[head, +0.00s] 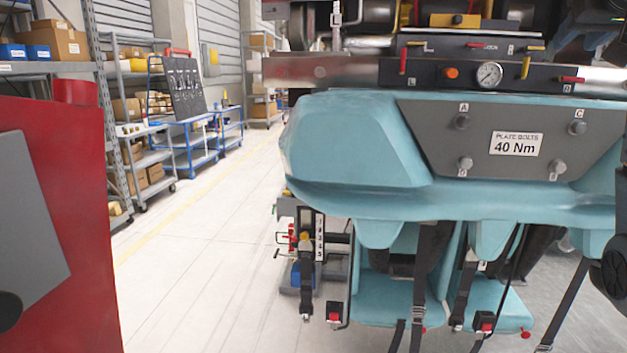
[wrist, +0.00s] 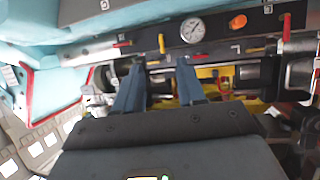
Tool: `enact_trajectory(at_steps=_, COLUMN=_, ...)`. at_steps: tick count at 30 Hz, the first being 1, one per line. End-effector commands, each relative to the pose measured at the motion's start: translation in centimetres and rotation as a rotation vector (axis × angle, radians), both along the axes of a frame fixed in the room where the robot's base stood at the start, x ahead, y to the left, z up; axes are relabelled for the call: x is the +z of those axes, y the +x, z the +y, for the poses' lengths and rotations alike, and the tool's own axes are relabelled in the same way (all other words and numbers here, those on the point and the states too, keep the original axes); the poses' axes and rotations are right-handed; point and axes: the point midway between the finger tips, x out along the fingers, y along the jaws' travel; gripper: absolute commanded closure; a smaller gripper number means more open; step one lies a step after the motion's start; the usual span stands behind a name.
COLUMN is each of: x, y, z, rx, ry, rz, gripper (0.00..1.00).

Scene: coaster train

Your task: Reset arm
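My gripper (wrist: 157,72) shows in the wrist view with two blue fingers spread apart and nothing seen between them. The fingers point toward the dark control panel (wrist: 215,33) with its round gauge (wrist: 192,28); I cannot tell how far apart they are. The gripper is not clearly seen in the head view. There the teal coaster car (head: 350,140) fills the right half. Its grey plate (head: 435,130) has several knobs and a "PLATE BOLTS 40 Nm" label (head: 516,144).
The panel's gauge (head: 489,75), orange button (head: 451,72) and coloured levers are above the teal body. Teal seats (head: 385,298) with hanging straps are below. A large red body (head: 55,210) blocks the left edge. Shelves (head: 140,130) line the left wall; the floor (head: 200,260) between is clear.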

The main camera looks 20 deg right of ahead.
Motion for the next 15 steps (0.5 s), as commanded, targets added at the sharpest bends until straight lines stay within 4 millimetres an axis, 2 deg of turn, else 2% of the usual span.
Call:
enact_trajectory(at_steps=8, x=-3.1, y=1.7, z=0.6, rx=0.035, ry=0.01, rz=-0.008, gripper=0.6)
enact_trajectory(at_steps=15, x=-7.2, y=3.6, z=1.7, rx=0.079, ry=0.023, rz=-0.025, gripper=0.6)
